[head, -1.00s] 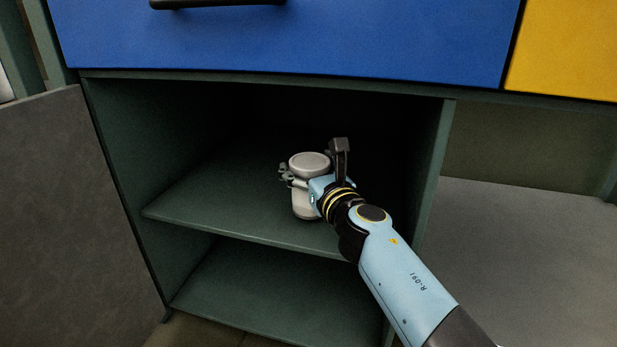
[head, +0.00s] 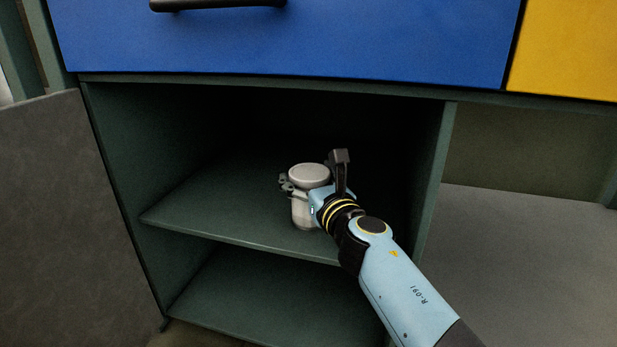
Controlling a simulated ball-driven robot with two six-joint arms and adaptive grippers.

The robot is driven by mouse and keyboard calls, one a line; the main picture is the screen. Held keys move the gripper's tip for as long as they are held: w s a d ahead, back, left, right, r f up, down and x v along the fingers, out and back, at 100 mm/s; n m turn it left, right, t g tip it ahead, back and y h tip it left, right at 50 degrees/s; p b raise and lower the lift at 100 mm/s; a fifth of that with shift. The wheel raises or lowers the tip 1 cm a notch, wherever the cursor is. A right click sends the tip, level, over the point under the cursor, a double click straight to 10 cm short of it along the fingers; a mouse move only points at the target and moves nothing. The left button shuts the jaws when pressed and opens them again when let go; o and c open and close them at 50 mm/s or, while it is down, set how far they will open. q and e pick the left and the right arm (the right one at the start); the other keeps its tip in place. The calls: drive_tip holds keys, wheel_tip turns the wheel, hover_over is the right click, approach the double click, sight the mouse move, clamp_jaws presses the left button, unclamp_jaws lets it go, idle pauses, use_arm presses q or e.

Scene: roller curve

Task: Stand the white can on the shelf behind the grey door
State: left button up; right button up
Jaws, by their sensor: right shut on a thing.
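The white can (head: 303,211) is upright inside the open cabinet, over the front part of the middle shelf (head: 215,205). My right gripper (head: 297,188) is shut around the can's upper body, coming from the front right. Its fingers hide part of the can's side. I cannot tell whether the can's base touches the shelf or hangs just above it. The grey door (head: 60,210) stands swung open at the left. My left gripper is not in view.
A blue drawer front (head: 290,40) with a black handle (head: 215,3) lies above the opening. A yellow front (head: 570,50) is at the upper right. The lower compartment (head: 255,290) looks empty. The shelf left of the can is clear.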

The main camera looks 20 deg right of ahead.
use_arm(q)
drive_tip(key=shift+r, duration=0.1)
use_arm(e)
drive_tip(key=o, duration=0.9)
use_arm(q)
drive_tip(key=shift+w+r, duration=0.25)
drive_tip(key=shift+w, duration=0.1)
use_arm(e)
drive_tip(key=o, duration=0.4)
